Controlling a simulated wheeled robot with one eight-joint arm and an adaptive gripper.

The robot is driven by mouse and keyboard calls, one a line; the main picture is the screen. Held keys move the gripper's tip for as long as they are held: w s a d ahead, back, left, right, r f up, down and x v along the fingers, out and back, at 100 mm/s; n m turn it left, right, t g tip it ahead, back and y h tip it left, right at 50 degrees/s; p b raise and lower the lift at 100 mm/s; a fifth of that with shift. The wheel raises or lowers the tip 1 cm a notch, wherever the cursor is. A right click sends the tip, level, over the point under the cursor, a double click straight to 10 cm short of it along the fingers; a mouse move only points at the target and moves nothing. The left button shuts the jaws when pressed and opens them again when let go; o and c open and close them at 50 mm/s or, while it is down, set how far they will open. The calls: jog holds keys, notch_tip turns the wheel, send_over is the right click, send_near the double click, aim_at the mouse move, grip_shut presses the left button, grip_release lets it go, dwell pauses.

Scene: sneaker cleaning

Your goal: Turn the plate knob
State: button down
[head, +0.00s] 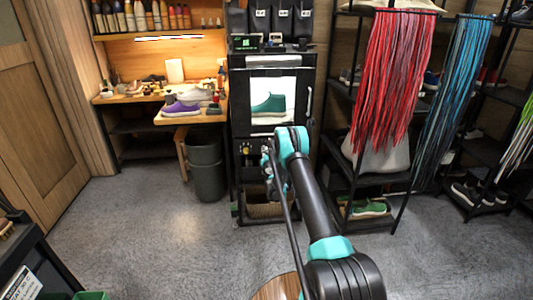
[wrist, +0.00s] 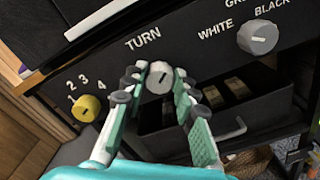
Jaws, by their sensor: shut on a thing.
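The plate knob (wrist: 159,77), a round light-grey knob with a dark slot mark, sits on the black panel under the word TURN in the wrist view. My gripper (wrist: 159,80) has teal fingers with dark pads, one on each side of this knob, shut on it. In the head view, my gripper (head: 268,160) is at the front of the black machine (head: 238,62), below its lit window. There my own arm hides the knob. A green and white sneaker (head: 268,104) shows behind the window.
The panel also holds a yellow knob (wrist: 87,107) marked 1 to 4 and a grey knob (wrist: 258,38) marked WHITE and BLACK. An open dark compartment with a handle (wrist: 232,131) lies below. A dark bin (head: 207,178) stands left of the machine.

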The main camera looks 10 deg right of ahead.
jog(key=n, duration=2.3)
jog(key=shift+a+f+n, duration=0.1)
jog(key=shift+a+n, duration=0.15)
jog(key=shift+n, duration=0.05)
dwell(0.3)
jog(key=c, duration=1.2)
grip_release()
